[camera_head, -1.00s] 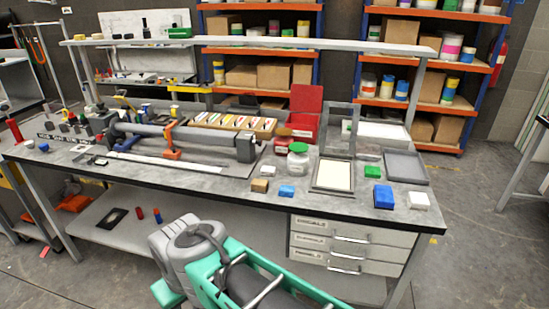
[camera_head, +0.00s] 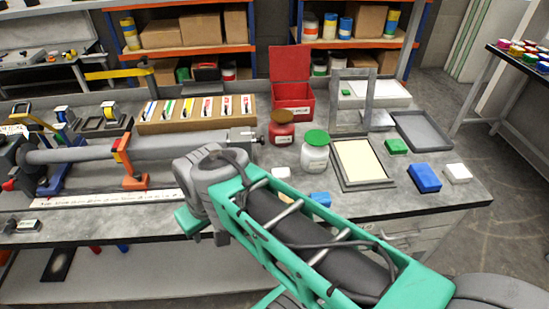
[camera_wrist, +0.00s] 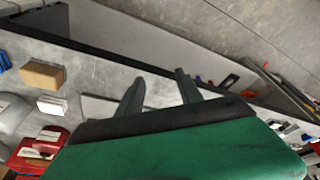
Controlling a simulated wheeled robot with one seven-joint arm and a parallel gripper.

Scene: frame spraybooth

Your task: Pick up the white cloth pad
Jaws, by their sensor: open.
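Two small white pieces lie on the grey workbench (camera_head: 395,200). One white block (camera_head: 458,172) is near the right end, beside a blue block. A smaller white piece (camera_head: 281,173) lies near the jars, partly behind my arm; it seems to show in the wrist view (camera_wrist: 52,105) beside a tan block (camera_wrist: 42,75). I cannot tell which is the cloth pad. My gripper (camera_wrist: 158,84) is open and empty, its two fingers apart over the bench's front part. Both white pieces are clear of it. The head view mostly hides my gripper behind the wrist.
A blue block (camera_head: 424,178), green block (camera_head: 396,146), framed screen (camera_head: 361,163), green-lidded jar (camera_head: 315,152) and red-brown jar (camera_head: 282,131) stand on the bench's right half. A long grey roller (camera_head: 90,148) occupies the left. Small bare patches lie along the front edge.

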